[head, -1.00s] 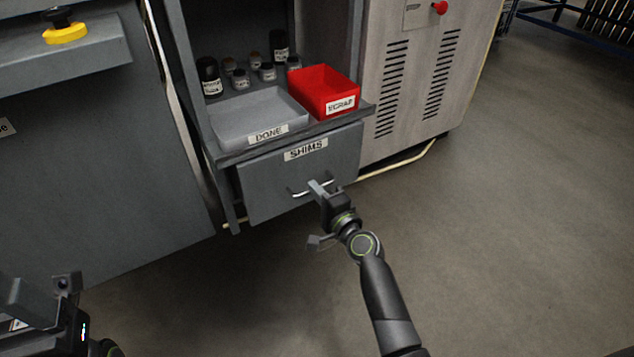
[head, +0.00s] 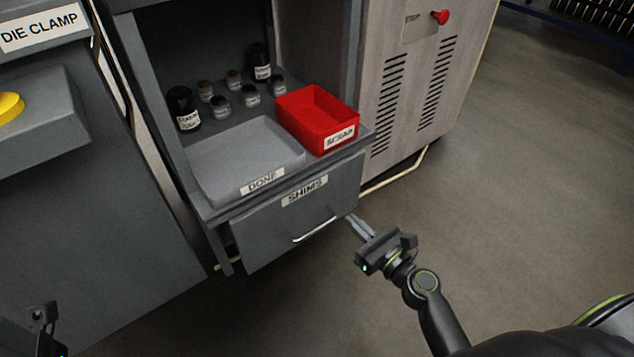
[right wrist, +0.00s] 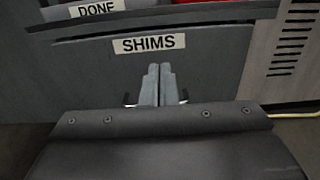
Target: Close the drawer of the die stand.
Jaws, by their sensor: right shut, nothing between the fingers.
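The grey drawer (head: 275,241), labelled SHIMS, sits under the shelf of the grey die stand (head: 222,262). Its front looks close to the shelf's front edge; I cannot tell exactly how far it stands out. Its pale bar handle (head: 314,230) is bare in the head view. My right gripper (head: 349,219) is shut and empty, just right of the handle by the drawer front's right edge. In the right wrist view its fingers (right wrist: 158,84) point at the drawer front below the label, hiding the handle's middle. My left gripper (head: 38,322) shows only partly at the bottom left.
A grey DONE tray (head: 208,192), a red SCRAP bin (head: 345,139) and several small jars (head: 221,103) stand on the shelf. A vented cabinet (head: 425,85) stands at right and a DIE CLAMP panel (head: 75,200) at left. The floor (head: 530,200) at right is clear.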

